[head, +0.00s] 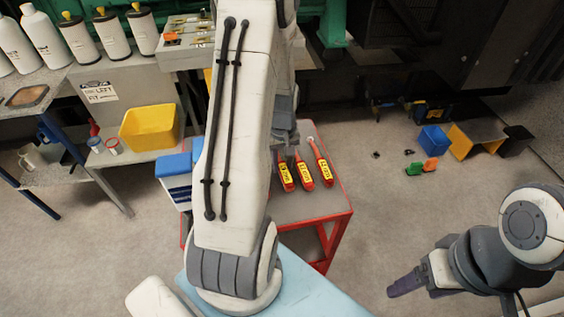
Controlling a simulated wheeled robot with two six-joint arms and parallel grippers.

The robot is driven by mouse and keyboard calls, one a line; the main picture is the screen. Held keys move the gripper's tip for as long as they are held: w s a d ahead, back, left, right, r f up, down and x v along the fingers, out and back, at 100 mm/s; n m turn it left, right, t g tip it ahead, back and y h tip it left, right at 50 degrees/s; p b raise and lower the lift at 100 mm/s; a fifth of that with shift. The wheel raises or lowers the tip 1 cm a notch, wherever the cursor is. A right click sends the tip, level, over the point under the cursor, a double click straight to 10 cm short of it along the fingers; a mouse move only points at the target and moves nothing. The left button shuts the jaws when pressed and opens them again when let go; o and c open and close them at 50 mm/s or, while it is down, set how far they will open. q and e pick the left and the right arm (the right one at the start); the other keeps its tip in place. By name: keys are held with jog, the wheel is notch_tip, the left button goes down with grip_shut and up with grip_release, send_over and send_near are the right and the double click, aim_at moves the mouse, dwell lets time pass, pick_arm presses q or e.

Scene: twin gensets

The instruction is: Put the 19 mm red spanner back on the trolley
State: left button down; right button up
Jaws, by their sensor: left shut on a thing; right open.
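Several red spanners with yellow labels are at the grey-topped red trolley (308,207): a left one (286,177), a middle one (304,172) and a right one (322,166). The labels are too small to read surely, so I cannot tell which is the 19 mm one. My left gripper (286,147) is at the upper ends of the left spanners, partly hidden behind my arm. It is shut on a red spanner, seemingly the left one; its fingertips and the contact are unclear. My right gripper (404,284) is open and empty, low on the right, away from the trolley.
A bench with white bottles (82,42), a yellow bin (151,127) and cups stands at the left. Blue boxes (175,170) sit at the trolley's left side. Blue, yellow, green and orange items (433,138) lie on the floor at right.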

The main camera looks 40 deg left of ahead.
pick_arm(q)
jog(key=shift+f+b, duration=0.4)
jog(key=shift+f, duration=0.2)
jog(key=shift+c, duration=2.2)
grip_release()
notch_tip(320, 180, up, 7)
jog(key=p, duration=0.6)
jog(key=shift+r+p, duration=0.1)
jog(key=shift+p, duration=0.25)
